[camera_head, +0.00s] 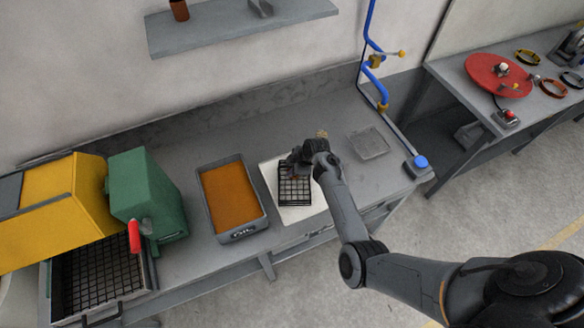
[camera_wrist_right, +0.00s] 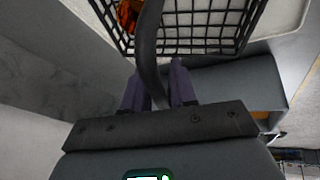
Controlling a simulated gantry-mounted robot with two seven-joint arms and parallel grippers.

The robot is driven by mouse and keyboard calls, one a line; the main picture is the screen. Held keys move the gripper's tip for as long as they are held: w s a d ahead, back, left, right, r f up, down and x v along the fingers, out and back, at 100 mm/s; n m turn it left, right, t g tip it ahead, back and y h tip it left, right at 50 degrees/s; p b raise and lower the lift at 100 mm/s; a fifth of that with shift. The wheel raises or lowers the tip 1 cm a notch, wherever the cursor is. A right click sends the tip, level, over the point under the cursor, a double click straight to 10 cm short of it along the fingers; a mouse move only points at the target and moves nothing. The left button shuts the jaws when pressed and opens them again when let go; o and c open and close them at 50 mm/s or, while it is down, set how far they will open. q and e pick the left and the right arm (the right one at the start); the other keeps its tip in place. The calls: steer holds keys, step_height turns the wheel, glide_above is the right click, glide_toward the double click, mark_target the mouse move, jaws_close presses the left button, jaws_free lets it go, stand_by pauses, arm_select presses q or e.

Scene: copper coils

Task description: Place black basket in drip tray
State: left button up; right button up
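The black wire basket (camera_head: 294,190) is over the white, shallow tray (camera_head: 303,213), which looks like the drip tray. I cannot tell whether it rests on the tray or hangs just above it. In the right wrist view the basket's mesh (camera_wrist_right: 205,19) fills the top, with something orange-red (camera_wrist_right: 128,14) inside. My right gripper (camera_head: 300,157) is at the basket's far end. In its wrist view the two fingers (camera_wrist_right: 158,85) are on either side of the basket's dark curved handle (camera_wrist_right: 149,45) and look closed on it. My left gripper is not in view.
An oil tray (camera_head: 243,234) with orange-brown liquid stands left of the white tray. A green machine (camera_head: 145,195) with a red handle is further left. A small grey tray (camera_head: 370,143) lies to the right, near blue pipework (camera_head: 371,85). The bench behind is clear.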

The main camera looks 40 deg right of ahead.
steer(key=shift+o, duration=1.1)
steer(key=shift+r, duration=0.15)
steer(key=v, duration=1.1)
steer(key=s+r+m+h, duration=0.1)
steer(key=s+m+h, duration=0.25)
steer(key=s, duration=0.55)
steer(key=s+a+r+m+y, duration=0.1)
steer(key=s+a+m, duration=0.1)
steer(key=s+a, duration=0.5)
steer(key=s+a+r+m+g, duration=0.1)
steer(key=s+a+r+m, duration=0.1)
steer(key=s+a, duration=0.6)
steer(key=s+m, duration=0.1)
steer(key=s, duration=0.1)
steer(key=shift+s+a+y+p, duration=0.3)
steer(key=shift+a+y+p, duration=0.05)
steer(key=shift+m, duration=0.25)
step_height(320, 180, up, 8)
steer(key=p, duration=0.8)
steer(key=shift+r, duration=0.2)
